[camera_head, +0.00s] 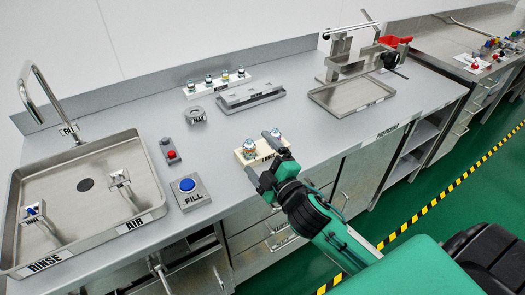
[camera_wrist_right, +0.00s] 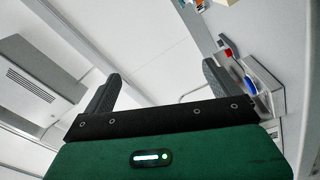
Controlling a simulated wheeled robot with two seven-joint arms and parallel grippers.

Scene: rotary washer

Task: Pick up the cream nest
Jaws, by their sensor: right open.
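The cream nest (camera_head: 241,156) is a small cream block with dark lettering on its front, near the front edge of the grey counter. A small capped vial (camera_head: 249,147) stands on it, and another (camera_head: 276,134) shows at its far right end. My right gripper (camera_head: 267,172) is at the front right of the nest and hides part of it. Whether they touch cannot be told. In the right wrist view, the fingers of my right gripper (camera_wrist_right: 160,75) are wide apart with nothing between them. My left gripper is not in view.
A blue FILL button (camera_head: 187,185) and a red button (camera_head: 171,155) are left of the nest. A sink (camera_head: 85,160) with RINSE and AIR fixtures is farther left. A grey fixture (camera_head: 250,95) is behind; a metal tray (camera_head: 350,96) is at right.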

